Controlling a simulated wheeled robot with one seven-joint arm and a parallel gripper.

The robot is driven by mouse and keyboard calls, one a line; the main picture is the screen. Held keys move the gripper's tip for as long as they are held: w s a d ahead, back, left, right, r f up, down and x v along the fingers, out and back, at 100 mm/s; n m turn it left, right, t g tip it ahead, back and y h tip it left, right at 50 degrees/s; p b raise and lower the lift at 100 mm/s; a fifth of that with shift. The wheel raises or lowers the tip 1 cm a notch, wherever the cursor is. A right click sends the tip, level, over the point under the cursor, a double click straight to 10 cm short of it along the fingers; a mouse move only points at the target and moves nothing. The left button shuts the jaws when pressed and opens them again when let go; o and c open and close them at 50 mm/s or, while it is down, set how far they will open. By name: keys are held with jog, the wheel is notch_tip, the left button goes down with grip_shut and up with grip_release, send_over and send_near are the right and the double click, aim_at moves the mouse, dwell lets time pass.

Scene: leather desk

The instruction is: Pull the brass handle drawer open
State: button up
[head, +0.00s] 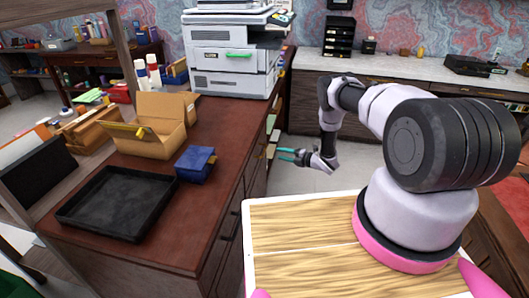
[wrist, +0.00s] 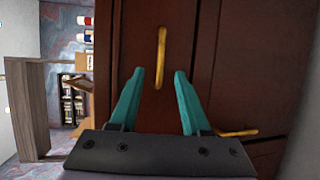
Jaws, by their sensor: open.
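A brass handle (wrist: 161,57) stands out on a dark reddish-brown drawer front (wrist: 195,35) in the wrist view, where the scene looks turned on its side. My gripper (wrist: 160,72) is open, with its teal fingers either side of the handle's line. I cannot tell the gap to the handle; nothing is between the fingers that I see gripped. A second brass handle (wrist: 237,133) shows lower right, partly behind the gripper's body. In the head view my gripper (head: 287,156) is beside the brown desk (head: 225,120); the brass handles are hidden there.
On the desk are a black tray (head: 118,203), a blue box (head: 195,164), an open cardboard box (head: 150,132) and a printer (head: 235,50). A light countertop (head: 390,68) runs along the back wall. Grey floor lies open between desk and counter.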

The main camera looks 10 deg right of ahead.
jog(key=x, duration=1)
jog(key=shift+w+a+f, duration=0.15)
jog(key=shift+a+f, duration=0.1)
jog(key=shift+a, duration=0.1)
grip_shut()
dwell(1.0)
